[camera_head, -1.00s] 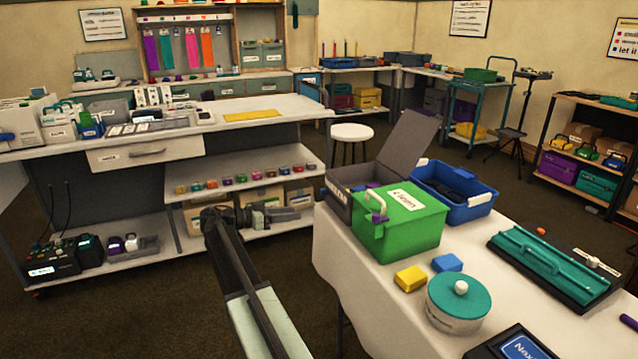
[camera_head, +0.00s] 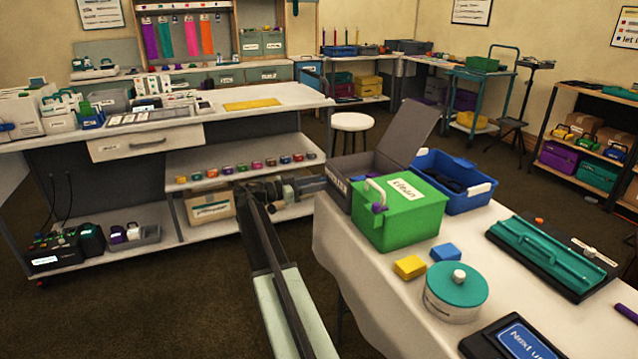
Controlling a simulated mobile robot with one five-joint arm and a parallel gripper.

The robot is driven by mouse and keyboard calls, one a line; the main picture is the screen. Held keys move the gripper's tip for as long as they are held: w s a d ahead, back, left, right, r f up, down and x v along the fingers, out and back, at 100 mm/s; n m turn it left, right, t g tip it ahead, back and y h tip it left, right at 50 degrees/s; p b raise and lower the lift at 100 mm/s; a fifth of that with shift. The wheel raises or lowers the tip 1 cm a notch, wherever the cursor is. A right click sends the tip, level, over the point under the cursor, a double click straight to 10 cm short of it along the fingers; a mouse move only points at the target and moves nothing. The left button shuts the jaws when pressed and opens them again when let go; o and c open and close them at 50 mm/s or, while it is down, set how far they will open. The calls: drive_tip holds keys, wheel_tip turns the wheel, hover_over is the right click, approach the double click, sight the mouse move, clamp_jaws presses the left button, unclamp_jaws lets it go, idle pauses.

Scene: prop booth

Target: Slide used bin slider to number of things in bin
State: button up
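A dark grey bin (camera_head: 354,168) with its lid raised stands on the white-topped table (camera_head: 400,320) at right. A label on its front is too small to read. A green box labelled "clean" (camera_head: 415,220) stands before it, and a blue bin (camera_head: 470,200) with dark contents stands to its right. No slider on the grey bin can be made out, and its inside is mostly hidden. A white strip (camera_head: 594,256) with a small raised piece lies by a teal tray at right. My gripper (camera_head: 318,185) is left of the table, apart from the bins; its fingers are too dark to read.
Yellow (camera_head: 409,267) and blue (camera_head: 445,252) blocks, a teal-lidded round pot (camera_head: 455,292) and a "Next up" sign (camera_head: 510,342) sit near the table's front. A shelved workbench (camera_head: 250,165) stands behind my arm. A white stool (camera_head: 350,122) stands beyond. Brown floor is open between.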

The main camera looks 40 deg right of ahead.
drive_tip(key=shift+c, duration=0.4)
clamp_jaws()
idle(0.9)
